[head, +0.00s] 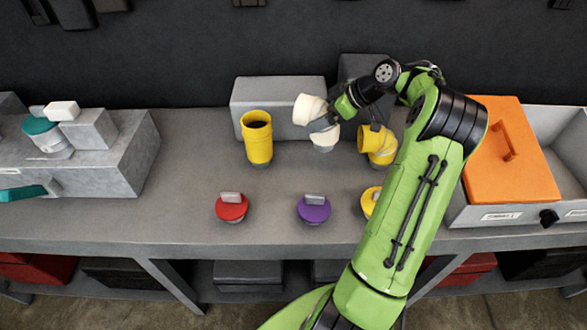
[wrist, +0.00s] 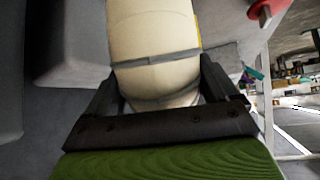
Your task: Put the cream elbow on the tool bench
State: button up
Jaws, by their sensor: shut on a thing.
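The cream elbow (head: 311,108) is in my gripper (head: 325,125), above the grey tool bench (head: 190,180) in the head view. One cream end sticks out at the upper left of the jaws and another below them. In the wrist view the elbow (wrist: 155,40) fills the space between the two dark fingers of my gripper (wrist: 160,95), which are shut on it. I cannot tell from these views whether its lower end touches the bench top.
A yellow upright pipe (head: 257,140) and a yellow elbow (head: 377,146) stand on either side. Grey boxes (head: 275,95) are behind. Red (head: 232,207), purple (head: 313,209) and yellow (head: 369,202) capped pieces line the front. An orange lid (head: 508,160) lies right. Bench space left of centre is clear.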

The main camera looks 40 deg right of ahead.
aim_at(320, 142)
notch_tip(320, 142, down, 10)
jog(key=shift+s+a+r+b, duration=0.1)
jog(key=shift+r+b, duration=0.15)
jog(key=shift+b, duration=0.7)
jog(key=o, duration=1.1)
jog(key=shift+f, duration=0.1)
jog(key=shift+c, duration=0.2)
